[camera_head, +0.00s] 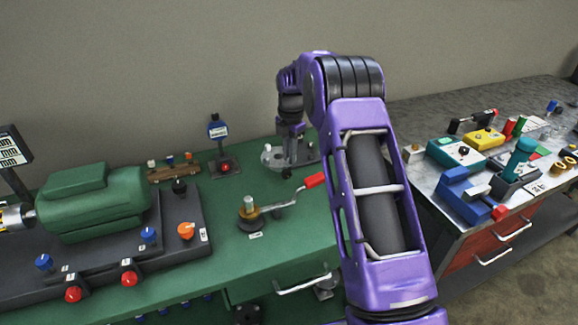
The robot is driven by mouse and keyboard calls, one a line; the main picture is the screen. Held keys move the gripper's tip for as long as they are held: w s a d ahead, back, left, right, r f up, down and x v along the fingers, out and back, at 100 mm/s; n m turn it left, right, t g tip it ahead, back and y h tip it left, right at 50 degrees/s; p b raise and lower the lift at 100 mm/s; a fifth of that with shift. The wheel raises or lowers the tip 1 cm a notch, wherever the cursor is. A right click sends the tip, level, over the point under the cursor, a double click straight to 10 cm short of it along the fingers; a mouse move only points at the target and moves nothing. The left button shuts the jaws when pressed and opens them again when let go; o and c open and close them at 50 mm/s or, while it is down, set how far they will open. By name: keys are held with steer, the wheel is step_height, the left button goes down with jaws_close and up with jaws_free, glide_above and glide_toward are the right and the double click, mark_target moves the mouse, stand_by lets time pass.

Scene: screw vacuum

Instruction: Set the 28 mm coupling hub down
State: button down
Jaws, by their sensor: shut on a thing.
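My gripper (291,150) is at the far side of the green bench, beyond my purple arm, pointing down. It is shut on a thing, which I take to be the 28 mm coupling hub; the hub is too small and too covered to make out. The gripper is low over a grey fixture with a round light-grey plate (270,158) and a small pale peg. I cannot tell whether the held thing touches the fixture.
The green bench (215,270) carries a green motor (93,203) at left, a hand crank (252,213) with a red handle, a small stand with a blue display (218,130) and a wooden rack (172,168). A metal-topped bench with a blue vise (468,193) stands at right.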

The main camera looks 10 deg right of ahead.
steer(key=shift+f, duration=1.85)
steer(key=shift+f, duration=0.15)
steer(key=c, duration=0.9)
jaws_free()
step_height(320, 180, up, 12)
steer(key=shift+s+d+r+p, duration=0.1)
steer(key=shift+s+r+p, duration=0.05)
steer(key=shift+p, duration=0.25)
